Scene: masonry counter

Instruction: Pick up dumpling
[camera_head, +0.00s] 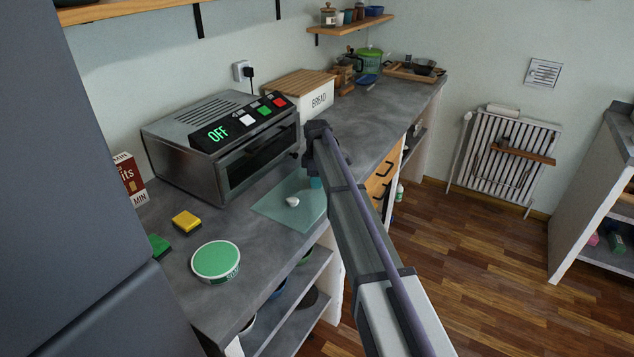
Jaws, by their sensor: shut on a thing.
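A small white rounded lump, which looks like the dumpling (292,202), rests on a translucent pale-green board (272,209) on the grey counter, in front of the toaster oven. A small teal thing (316,183) shows at the board's right side, partly hidden by my arm. My arm crosses the view from the bottom right up to a dark joint near the bread box. My gripper's fingers do not show; my arm hides the area behind it. I cannot see any contact with the white lump.
A steel toaster oven (205,185) reading OFF stands behind the board, with a bread box (316,100) beyond it. A round green-topped tin (216,260), a yellow sponge (186,222) and a green one (159,246) lie at the left. Open shelves (300,318) sit below.

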